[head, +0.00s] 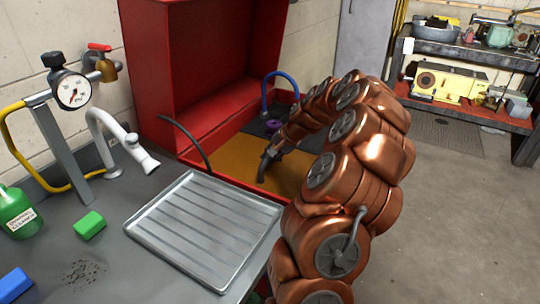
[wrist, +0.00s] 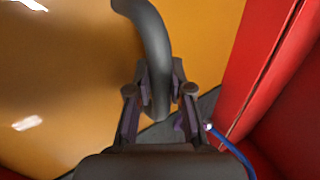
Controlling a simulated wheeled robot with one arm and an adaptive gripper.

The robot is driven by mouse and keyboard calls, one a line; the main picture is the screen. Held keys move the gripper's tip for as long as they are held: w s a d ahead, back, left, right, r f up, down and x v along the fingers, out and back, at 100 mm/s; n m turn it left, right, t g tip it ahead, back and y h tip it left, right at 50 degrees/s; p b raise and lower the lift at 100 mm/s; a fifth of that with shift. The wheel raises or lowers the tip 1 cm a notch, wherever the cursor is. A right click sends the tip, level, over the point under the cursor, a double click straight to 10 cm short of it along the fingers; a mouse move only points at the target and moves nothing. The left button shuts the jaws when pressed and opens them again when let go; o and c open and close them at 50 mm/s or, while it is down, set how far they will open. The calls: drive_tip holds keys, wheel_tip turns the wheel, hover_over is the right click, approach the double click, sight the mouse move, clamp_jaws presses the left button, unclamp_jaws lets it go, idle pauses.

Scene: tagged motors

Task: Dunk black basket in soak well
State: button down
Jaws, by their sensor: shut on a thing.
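My gripper (head: 268,158) reaches down over the orange-brown surface of the soak well (head: 225,160), inside the red cabinet. In the wrist view my gripper (wrist: 160,95) is shut on a dark grey curved bar (wrist: 152,40), which looks like the black basket's handle. The bar runs up and away from between the fingers. The basket's body does not show in either view; I cannot tell whether it is under the surface. The wrist view shows the well's orange surface (wrist: 70,80) with bright glints, beside a red wall (wrist: 255,70).
A ribbed metal tray (head: 205,228) lies on the grey bench in front of the well. A thin black curved hose (head: 185,138) stands at the well's left edge. A blue hose (head: 281,77) rises behind. A white faucet (head: 120,142) and pressure gauge (head: 73,91) stand left.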

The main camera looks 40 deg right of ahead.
drive_tip(key=shift+r, duration=0.25)
drive_tip(key=shift+r+p, duration=0.55)
drive_tip(key=shift+r, duration=1.05)
drive_tip(key=shift+f, duration=0.2)
drive_tip(key=shift+f+b, duration=0.8)
drive_tip(key=shift+f, duration=0.8)
drive_tip(key=shift+r, duration=0.15)
drive_tip(key=shift+r+p, duration=0.55)
drive_tip(key=shift+r, duration=1.1)
drive_tip(key=shift+f, duration=0.15)
